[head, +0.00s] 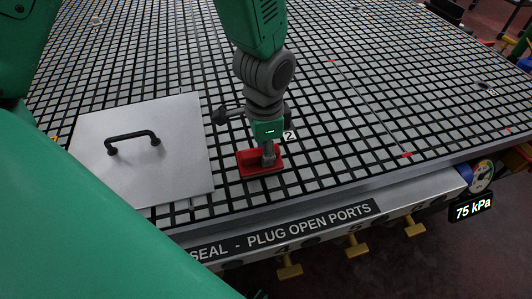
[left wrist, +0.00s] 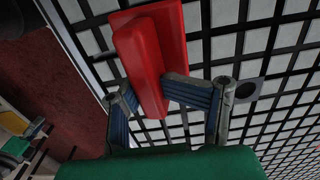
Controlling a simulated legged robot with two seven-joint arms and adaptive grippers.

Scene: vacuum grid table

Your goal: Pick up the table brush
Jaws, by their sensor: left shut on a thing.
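The table brush is a red block-shaped piece (head: 249,165) on the grid table (head: 341,125), near its front edge. In the left wrist view the brush (left wrist: 141,52) shows a red base with a raised red grip along it. My left gripper (head: 268,160) reaches down onto the brush from above. In the left wrist view its two fingers (left wrist: 164,98) are on either side of the raised grip and shut on it. The brush appears to be at the table surface; I cannot tell whether it is lifted. My right gripper is not in view.
A grey metal plate (head: 185,165) with a black handle (head: 133,139) lies on the grid left of the brush. The front rail carries yellow valve handles (head: 357,247) and a gauge reading 75 kPa (head: 473,211). The grid to the right is mostly clear.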

